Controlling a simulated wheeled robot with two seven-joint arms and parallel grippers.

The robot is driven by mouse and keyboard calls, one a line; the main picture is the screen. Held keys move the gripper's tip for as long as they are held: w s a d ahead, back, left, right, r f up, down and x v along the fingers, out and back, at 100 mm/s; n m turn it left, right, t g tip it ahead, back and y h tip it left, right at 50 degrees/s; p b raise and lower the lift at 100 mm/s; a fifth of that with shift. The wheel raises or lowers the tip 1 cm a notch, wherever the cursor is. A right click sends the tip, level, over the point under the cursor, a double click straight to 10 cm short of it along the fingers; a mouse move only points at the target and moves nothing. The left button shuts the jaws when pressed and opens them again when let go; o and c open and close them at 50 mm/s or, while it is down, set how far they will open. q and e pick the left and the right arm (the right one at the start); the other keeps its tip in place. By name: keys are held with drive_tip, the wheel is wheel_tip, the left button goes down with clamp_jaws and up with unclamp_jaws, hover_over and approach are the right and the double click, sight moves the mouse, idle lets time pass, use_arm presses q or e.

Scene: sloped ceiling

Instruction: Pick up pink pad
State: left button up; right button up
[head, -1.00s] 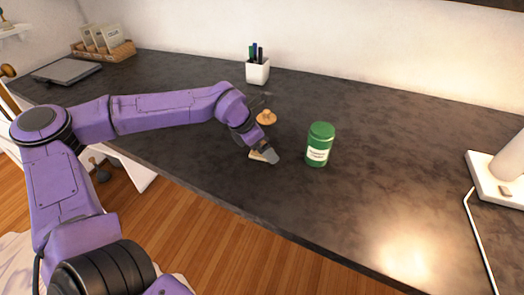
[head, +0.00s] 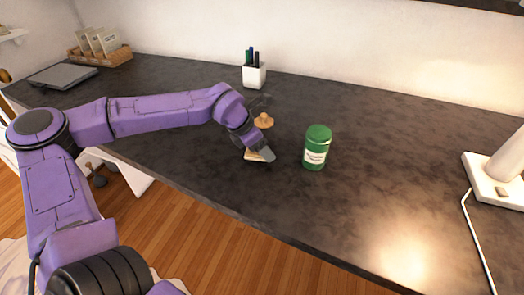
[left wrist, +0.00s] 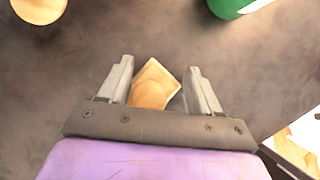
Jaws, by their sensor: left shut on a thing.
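A small pad (head: 252,157), pale tan rather than clearly pink in this light, is at the dark desktop near its front edge. In the left wrist view the pad (left wrist: 153,86) is tan, with one corner pointing away between the two grey fingers. My left gripper (head: 262,155) points down and is shut on the pad, with a finger on each side; it also shows in the left wrist view (left wrist: 160,68). The fingers partly hide the pad in the head view. I cannot tell whether it is off the desktop. My right gripper is not in view.
A green jar (head: 318,147) stands just right of the gripper. A round wooden knob-like thing (head: 263,121) is just behind it. A white pen cup (head: 254,76) stands farther back. A white lamp base (head: 495,178) is at the right. The desktop between jar and lamp is clear.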

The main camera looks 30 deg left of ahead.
use_arm(q)
wheel_tip(320, 180, up, 17)
drive_tip(key=shift+f, duration=0.15)
